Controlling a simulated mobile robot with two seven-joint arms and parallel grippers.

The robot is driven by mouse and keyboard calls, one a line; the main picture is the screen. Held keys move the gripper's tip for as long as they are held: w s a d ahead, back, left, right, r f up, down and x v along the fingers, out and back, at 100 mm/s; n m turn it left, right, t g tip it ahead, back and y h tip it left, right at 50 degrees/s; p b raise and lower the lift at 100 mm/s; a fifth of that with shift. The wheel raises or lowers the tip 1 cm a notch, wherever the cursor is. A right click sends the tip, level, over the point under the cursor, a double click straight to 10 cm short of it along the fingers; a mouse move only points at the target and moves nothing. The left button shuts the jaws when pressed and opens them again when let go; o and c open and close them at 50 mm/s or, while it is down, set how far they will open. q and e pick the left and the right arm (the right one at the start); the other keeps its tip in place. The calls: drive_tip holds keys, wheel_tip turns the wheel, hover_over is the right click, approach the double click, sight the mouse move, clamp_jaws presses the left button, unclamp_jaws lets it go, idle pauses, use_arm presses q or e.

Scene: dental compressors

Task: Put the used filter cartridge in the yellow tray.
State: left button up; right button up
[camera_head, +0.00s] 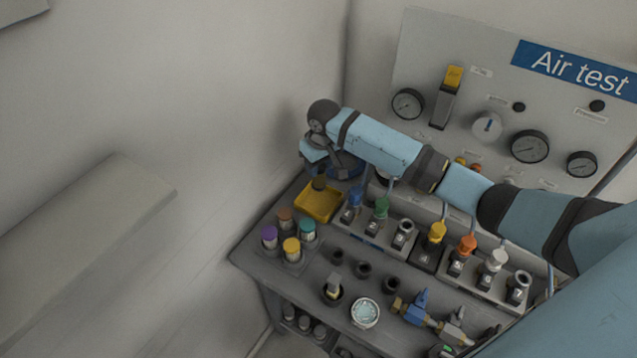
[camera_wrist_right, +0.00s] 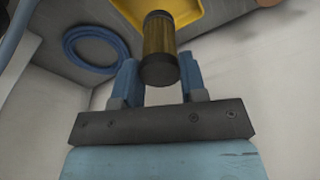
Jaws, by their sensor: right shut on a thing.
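The used filter cartridge, with an amber-brown body (camera_wrist_right: 158,38) and a dark end cap, is held between the two blue fingers of my right gripper (camera_wrist_right: 158,78). In the head view the right gripper (camera_head: 321,172) is at the yellow tray (camera_head: 322,212), with the cartridge (camera_head: 319,184) just below it, over the tray's back part. The tray's edge also shows behind the cartridge in the wrist view (camera_wrist_right: 194,18). I cannot tell whether the cartridge touches the tray floor. My left gripper is out of view.
Several colour-capped cartridges (camera_head: 291,246) stand in a holder in front of the tray. A row of numbered filter housings (camera_head: 437,235) runs to the right. A round container (camera_head: 365,312) and a blue-handled valve (camera_head: 420,303) are at the front. A gauge panel (camera_head: 420,60) stands behind.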

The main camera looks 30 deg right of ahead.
sight(319, 184)
drive_tip(key=shift+f, duration=3.6)
drive_tip(key=o, duration=0.9)
drive_tip(key=shift+f, duration=0.15)
drive_tip(key=r, duration=0.4)
drive_tip(key=s+r, duration=0.1)
drive_tip(key=r, duration=0.7)
drive_tip(key=shift+s+d+r, duration=0.1)
drive_tip(key=shift+s+r, duration=0.05)
drive_tip(key=shift+s, duration=0.05)
